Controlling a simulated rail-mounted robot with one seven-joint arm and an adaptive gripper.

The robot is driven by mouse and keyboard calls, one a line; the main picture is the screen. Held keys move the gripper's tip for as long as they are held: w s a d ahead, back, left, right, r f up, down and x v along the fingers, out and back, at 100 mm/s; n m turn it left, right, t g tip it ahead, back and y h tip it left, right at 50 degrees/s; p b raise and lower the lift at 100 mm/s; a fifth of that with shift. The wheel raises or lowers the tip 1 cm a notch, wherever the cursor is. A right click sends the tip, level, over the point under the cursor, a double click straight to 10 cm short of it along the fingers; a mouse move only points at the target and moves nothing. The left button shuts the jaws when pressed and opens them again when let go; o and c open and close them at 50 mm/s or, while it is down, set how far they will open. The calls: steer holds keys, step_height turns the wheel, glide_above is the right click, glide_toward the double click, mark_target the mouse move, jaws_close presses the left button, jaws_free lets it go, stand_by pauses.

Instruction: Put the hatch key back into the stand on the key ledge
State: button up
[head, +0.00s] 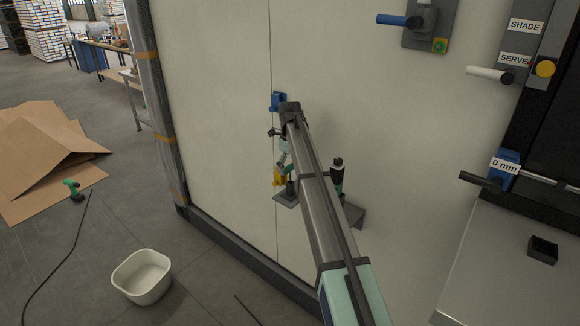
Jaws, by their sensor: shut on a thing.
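A small yellow thing (278,177), which I take to be the hatch key, is at the pale wall, left of my arm. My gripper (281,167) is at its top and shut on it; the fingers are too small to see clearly. A small grey ledge (285,199) juts from the wall just below the yellow thing. A dark upright piece (292,187), perhaps the stand, is on it, close to the right of the yellow thing. I cannot tell whether the two touch. My arm hides part of the wall to the right.
A second grey ledge (354,215) with a dark upright thing (338,172) is right of my arm. A blue fitting (278,102) is on the wall above. Handles (486,74) stick out at the right. A white tub (141,276) stands on the floor.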

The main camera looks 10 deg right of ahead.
steer(key=shift+f, duration=0.45)
stand_by(0.4)
steer(key=o, duration=1.3)
steer(key=shift+o, duration=0.2)
step_height(320, 180, up, 12)
steer(key=shift+r, duration=0.1)
step_height(320, 180, up, 6)
steer(key=p, duration=0.3)
